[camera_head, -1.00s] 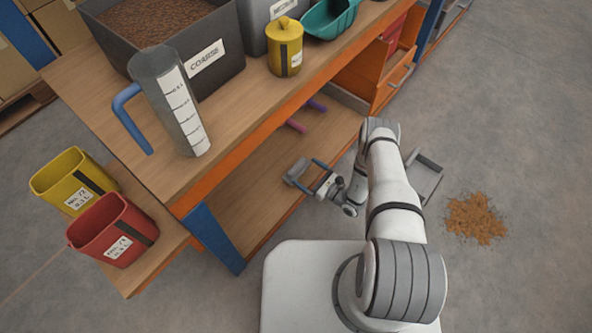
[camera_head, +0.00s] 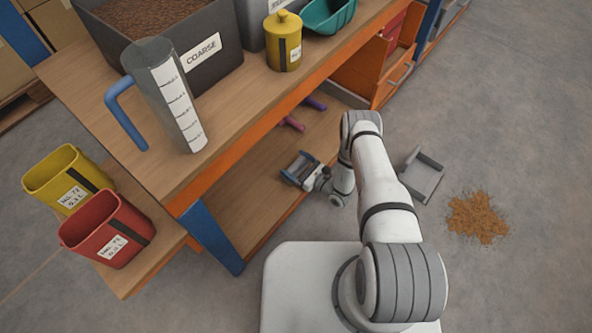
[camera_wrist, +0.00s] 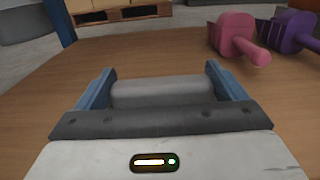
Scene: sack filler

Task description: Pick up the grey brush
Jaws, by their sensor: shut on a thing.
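My gripper (camera_head: 304,168) is over the lower shelf of the bench in the head view. In the wrist view its two blue fingers (camera_wrist: 160,86) stand at either end of a grey, rounded block, the grey brush (camera_wrist: 160,92), and are shut on it. In the head view the grey brush (camera_head: 296,166) is small and partly hidden by the gripper. Its bristles cannot be seen, and I cannot tell whether it touches the shelf.
The bench top above holds a measuring jug (camera_head: 165,95) and a yellow canister (camera_head: 284,42). A grey dustpan (camera_head: 420,177) and spilled brown grains (camera_head: 476,217) are on the floor.

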